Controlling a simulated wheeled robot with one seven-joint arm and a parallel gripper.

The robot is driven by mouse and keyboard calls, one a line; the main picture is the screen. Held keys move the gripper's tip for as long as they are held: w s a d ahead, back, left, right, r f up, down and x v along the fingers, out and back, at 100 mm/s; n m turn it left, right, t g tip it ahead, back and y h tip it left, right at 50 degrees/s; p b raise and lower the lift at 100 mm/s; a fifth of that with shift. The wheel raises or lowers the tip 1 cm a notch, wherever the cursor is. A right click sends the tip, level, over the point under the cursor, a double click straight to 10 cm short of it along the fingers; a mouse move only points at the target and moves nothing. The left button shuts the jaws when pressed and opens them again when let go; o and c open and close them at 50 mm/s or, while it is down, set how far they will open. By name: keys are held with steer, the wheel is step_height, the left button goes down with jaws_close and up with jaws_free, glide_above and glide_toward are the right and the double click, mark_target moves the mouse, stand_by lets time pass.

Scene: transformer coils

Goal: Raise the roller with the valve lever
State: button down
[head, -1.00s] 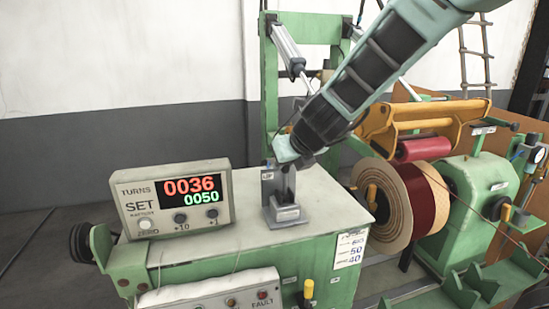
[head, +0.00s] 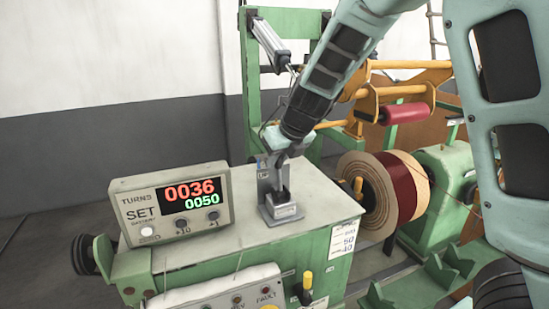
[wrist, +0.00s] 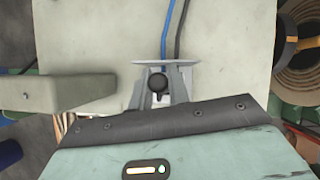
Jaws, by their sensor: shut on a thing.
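The red roller (head: 403,113) hangs in its yellow frame (head: 405,90), above the wound coil (head: 399,188) with a visible gap between them. The valve stands on a grey metal bracket (head: 281,203) on the green cabinet's top. My gripper (head: 277,163) reaches down to it from above and is shut on the lever. In the wrist view the lever's black knob (wrist: 158,83) shows between the two grey fingers. The rest of the lever is mostly hidden by my gripper.
The turns counter (head: 175,207) reads 0036 over 0050 and stands left of the valve. An air cylinder (head: 269,41) is fixed to the green upright frame behind. The cabinet top (head: 225,185) is clear around the bracket. Blue and black hoses (wrist: 167,30) run beside the valve.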

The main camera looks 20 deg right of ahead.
stand_by(0.4)
steer(key=c, duration=1.3)
jaws_free()
steer(key=shift+w, duration=0.1)
steer(key=shift+p+v, duration=1.3)
steer(key=shift+v, duration=7.4)
steer(key=shift+w, duration=0.1)
